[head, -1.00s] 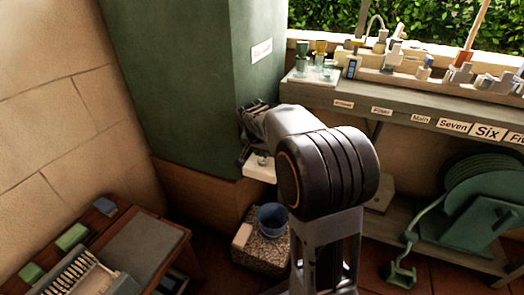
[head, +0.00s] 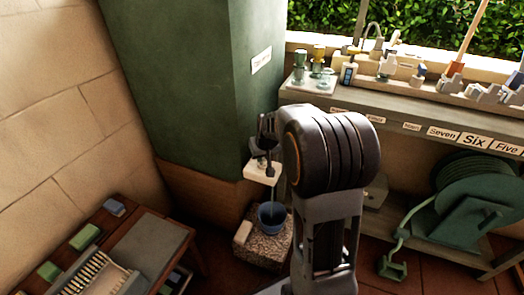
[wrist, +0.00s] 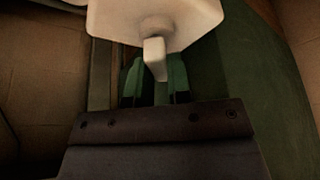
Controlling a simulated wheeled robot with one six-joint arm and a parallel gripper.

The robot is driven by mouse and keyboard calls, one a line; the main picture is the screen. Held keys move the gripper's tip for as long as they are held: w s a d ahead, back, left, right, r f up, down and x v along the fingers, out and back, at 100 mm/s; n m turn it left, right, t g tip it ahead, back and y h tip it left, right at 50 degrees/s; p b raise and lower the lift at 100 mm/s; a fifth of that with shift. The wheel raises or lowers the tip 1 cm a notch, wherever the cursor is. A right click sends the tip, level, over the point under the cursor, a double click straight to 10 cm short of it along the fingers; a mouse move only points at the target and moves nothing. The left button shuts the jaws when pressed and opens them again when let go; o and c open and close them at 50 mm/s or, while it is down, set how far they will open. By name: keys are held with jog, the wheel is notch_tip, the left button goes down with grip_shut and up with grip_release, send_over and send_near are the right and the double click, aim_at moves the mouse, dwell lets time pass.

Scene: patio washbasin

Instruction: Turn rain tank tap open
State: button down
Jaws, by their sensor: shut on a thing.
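The rain tank (head: 185,85) is the tall green block with a label on its right face. Its tap area shows as a white block (head: 259,174) low on the tank, partly behind dark parts. My gripper (head: 267,140) is at this tap, close against the tank, and shut on its handle; my arm partly hides the grip. In the wrist view the white block (wrist: 155,18) fills the top, with a short pale piece (wrist: 155,59) hanging between two dark green finger shapes.
The blue bucket (head: 271,217) stands on a speckled stone block (head: 262,246) below the tap. A shelf with labels and bottles (head: 349,72) is at right, with a green hose reel (head: 475,205) under it. A wooden table (head: 120,255) is at lower left.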

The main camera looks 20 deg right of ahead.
jog(key=n+y, duration=0.1)
jog(key=n, duration=0.1)
jog(key=n+b, duration=0.1)
jog(key=n, duration=0.1)
jog(key=shift+d+f+n+y, duration=0.15)
jog(key=shift+n+y, duration=0.15)
jog(key=shift+y, duration=0.1)
jog(key=shift+n+g+y+b, duration=0.35)
jog(key=shift+n+y+b, duration=0.05)
jog(key=shift+n, duration=0.85)
jog(key=shift+n+g+y+b, duration=0.35)
jog(key=shift+n+y, duration=0.05)
jog(key=shift+n, duration=0.85)
jog(key=c, duration=1.1)
grip_release()
jog(key=shift+o, duration=0.2)
jog(key=shift+r, duration=0.2)
jog(key=p+v, duration=0.5)
jog(key=v, duration=0.8)
jog(key=shift+s+d+r, duration=0.2)
jog(key=shift+r, duration=0.05)
